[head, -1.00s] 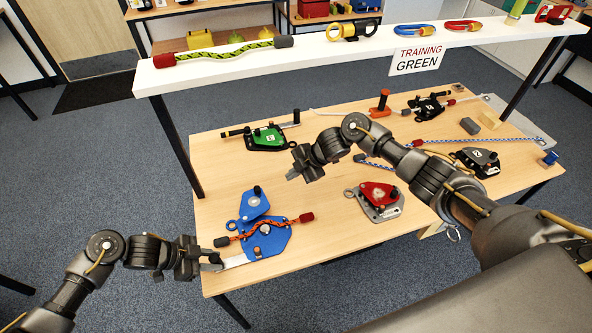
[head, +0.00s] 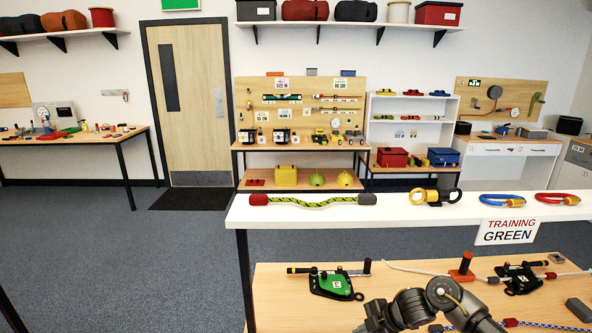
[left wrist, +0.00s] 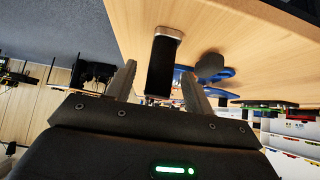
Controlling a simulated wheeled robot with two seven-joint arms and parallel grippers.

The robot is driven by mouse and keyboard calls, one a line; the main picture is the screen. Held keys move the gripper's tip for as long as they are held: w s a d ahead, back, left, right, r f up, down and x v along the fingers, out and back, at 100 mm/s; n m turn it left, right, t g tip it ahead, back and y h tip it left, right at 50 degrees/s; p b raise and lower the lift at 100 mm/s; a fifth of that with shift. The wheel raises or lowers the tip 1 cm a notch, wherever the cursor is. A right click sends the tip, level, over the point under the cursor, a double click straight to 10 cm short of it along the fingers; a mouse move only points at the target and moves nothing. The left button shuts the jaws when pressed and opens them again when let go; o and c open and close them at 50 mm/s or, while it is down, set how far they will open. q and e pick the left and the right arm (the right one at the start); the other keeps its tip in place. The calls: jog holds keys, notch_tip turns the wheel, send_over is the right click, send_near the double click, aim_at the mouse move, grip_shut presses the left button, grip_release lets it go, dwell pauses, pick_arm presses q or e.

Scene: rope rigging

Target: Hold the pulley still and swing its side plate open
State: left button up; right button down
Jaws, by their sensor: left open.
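My left gripper (left wrist: 160,88) shows only in the left wrist view. Its two grey fingers are apart, on either side of a black cylindrical grip (left wrist: 161,68) with a metal collar at the tabletop. I cannot tell whether the fingers touch the grip. Just beyond is a flat blue part (left wrist: 224,73), apparently of the blue pulley, with a dark rounded piece beside it; the fingers and grip hide some of it. In the head view, my right gripper (head: 372,316) is at the lower edge above the table, its jaws unclear. The blue pulley is out of the head view.
A green pulley (head: 335,284) and a black pulley (head: 520,278) lie on the wooden table (head: 275,290). An orange-handled tool (head: 462,268) stands between the pulleys.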

pick_arm(q)
jog(key=shift+p+v, duration=1.55)
jog(key=shift+v, duration=0.6)
jog(key=shift+p+v, duration=1.45)
jog(key=shift+v, duration=0.9)
